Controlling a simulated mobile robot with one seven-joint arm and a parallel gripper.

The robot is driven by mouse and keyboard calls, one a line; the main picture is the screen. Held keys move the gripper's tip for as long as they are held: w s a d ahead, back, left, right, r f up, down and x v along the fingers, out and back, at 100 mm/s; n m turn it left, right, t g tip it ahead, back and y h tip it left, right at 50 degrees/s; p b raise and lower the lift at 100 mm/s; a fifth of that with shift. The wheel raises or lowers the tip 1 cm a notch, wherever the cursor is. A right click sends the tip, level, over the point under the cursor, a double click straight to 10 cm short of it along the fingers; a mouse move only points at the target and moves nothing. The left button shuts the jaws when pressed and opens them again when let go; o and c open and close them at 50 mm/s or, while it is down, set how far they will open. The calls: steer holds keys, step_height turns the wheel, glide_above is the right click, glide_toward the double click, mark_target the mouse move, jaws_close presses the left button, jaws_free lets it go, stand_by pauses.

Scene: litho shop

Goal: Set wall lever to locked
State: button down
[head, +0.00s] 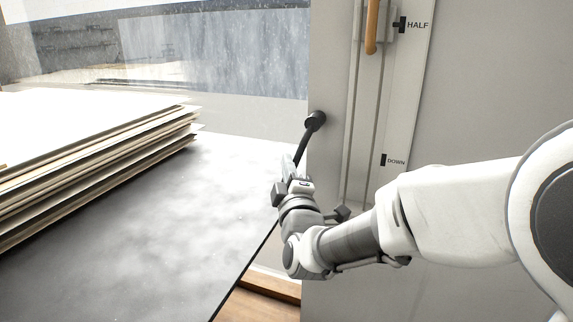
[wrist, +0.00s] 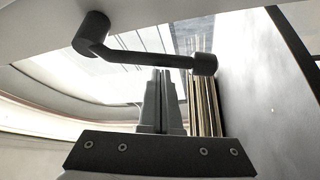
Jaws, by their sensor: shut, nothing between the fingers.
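A black lever (head: 309,137) is mounted near the left edge of the grey wall panel. In the head view it slants down and left from its round hub, and its lower end is partly hidden behind my gripper (head: 289,165). In the wrist view the lever (wrist: 145,58) runs across the top, from a thick hub at left to a short cylindrical end at right. My gripper (wrist: 160,75) is shut and empty, its fingertips close to the middle of the bar. I cannot tell whether they touch it. No locked mark is readable.
A vertical slide track with a wooden handle (head: 371,28) and HALF and DOWN marks is right of the lever. A dark table (head: 180,215) with stacked sheets (head: 95,150) is at left. My arm crosses the lower right.

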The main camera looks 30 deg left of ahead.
steer(key=shift+w+d+f+n+g, duration=0.1)
steer(key=shift+d+f+n+g, duration=0.1)
steer(key=shift+d+n+g, duration=0.4)
steer(key=shift+d+f+n+g, duration=0.15)
steer(key=shift+d+n+g, duration=0.15)
steer(key=shift+d+n, duration=0.45)
steer(key=shift+a, duration=0.15)
steer(key=shift+a, duration=0.1)
